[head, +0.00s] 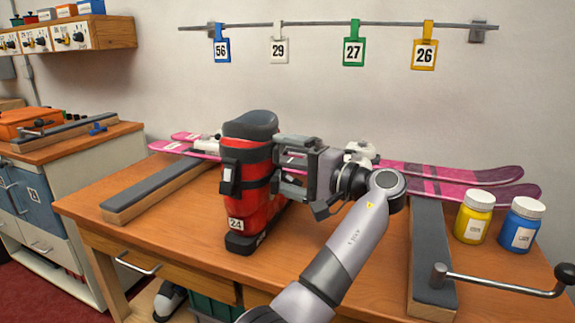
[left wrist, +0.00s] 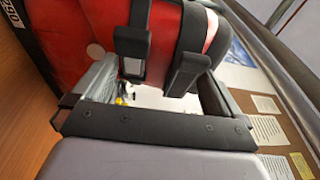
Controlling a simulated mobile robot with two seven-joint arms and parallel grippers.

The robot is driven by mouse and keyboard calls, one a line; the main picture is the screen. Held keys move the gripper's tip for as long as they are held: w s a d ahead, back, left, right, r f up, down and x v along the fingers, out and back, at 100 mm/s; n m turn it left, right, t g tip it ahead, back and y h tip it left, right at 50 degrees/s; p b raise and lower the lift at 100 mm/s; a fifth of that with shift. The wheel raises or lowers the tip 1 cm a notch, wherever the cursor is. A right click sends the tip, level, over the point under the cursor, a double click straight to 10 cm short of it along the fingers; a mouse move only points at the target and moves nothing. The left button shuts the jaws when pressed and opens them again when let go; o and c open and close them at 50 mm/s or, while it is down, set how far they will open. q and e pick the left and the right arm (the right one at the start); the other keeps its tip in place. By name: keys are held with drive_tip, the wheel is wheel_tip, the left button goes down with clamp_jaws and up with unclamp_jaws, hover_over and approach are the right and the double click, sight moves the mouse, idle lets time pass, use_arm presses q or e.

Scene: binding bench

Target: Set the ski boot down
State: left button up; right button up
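The red and black ski boot (head: 262,190) stands upright at the middle of the wooden bench (head: 180,222), its sole close to the front edge. A white label reading 24 is on its lower front. I cannot tell whether the sole touches the bench top. My left gripper (head: 284,168) reaches in from the right, with its fingers at the boot's shaft. In the left wrist view the boot (left wrist: 88,30) fills the upper left, and the fingers of my left gripper (left wrist: 158,75) close on its shaft. My right gripper is out of view.
Pink skis (head: 455,180) lie behind the boot. Padded rests stand at left (head: 150,195) and right (head: 428,250). A yellow jar (head: 473,222), a blue jar (head: 520,228) and a metal crank (head: 500,283) are at right. Numbered tags hang above.

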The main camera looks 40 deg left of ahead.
use_arm(q)
drive_tip(key=shift+r, duration=0.1)
drive_tip(key=d, duration=0.7)
drive_tip(key=shift+w+d, duration=0.2)
drive_tip(key=shift+d, duration=0.05)
